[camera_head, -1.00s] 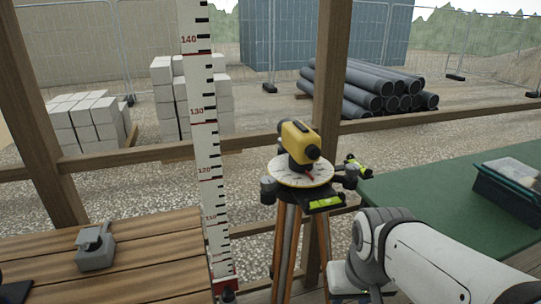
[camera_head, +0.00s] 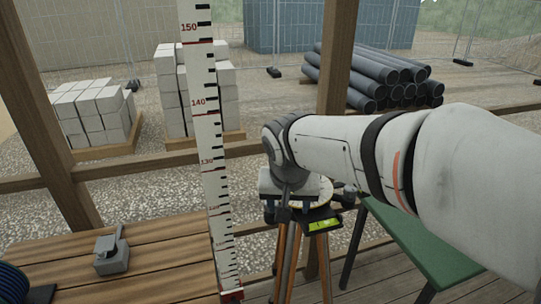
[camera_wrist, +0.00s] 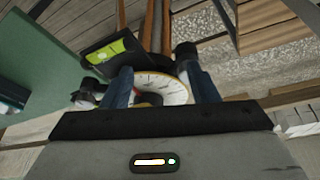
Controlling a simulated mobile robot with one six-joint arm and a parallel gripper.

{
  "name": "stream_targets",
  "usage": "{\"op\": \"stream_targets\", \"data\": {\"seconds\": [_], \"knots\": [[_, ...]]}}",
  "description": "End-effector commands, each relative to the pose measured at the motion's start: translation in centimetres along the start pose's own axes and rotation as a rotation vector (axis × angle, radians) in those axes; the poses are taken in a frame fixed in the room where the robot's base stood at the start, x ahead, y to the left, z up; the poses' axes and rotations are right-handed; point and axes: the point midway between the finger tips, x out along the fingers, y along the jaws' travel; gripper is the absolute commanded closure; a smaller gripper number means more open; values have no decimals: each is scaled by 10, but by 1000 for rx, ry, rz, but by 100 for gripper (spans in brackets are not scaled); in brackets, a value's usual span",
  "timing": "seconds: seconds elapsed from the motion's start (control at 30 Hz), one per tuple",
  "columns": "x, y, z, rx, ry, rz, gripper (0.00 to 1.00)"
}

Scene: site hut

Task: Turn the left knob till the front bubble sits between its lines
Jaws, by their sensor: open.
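The left knob (camera_wrist: 186,55) is a dark knob in the wrist view, just beyond my right-hand finger. The front vial (camera_head: 322,225) is a yellow-green strip on the tripod head; it also shows in the wrist view (camera_wrist: 110,48). I cannot make out its bubble against its lines. The round white dial plate (camera_head: 318,190) is partly covered by my arm, which hides the yellow instrument in the head view. My gripper (camera_wrist: 160,72) is open and empty, its two blue fingers apart in front of the dial plate. Whether it touches anything, I cannot tell.
A tall measuring staff (camera_head: 213,150) stands close left of the tripod (camera_head: 287,262). A wooden table (camera_head: 150,262) with a grey clamp-like item (camera_head: 111,256) is at left. A green table (camera_head: 425,240) is at right. Another knob (camera_wrist: 88,92) sits on the plate's other side.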

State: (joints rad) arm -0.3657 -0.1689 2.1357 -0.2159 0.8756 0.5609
Motion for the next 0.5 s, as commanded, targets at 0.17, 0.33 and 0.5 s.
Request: {"op": "stream_targets", "data": {"seconds": [0.17,0.33,0.5], "knots": [[-28,-35,-29,20,35,-7,46],[-16,-41,-33,28,40,-7,46],[13,-40,-33,29,37,-5,46]]}}
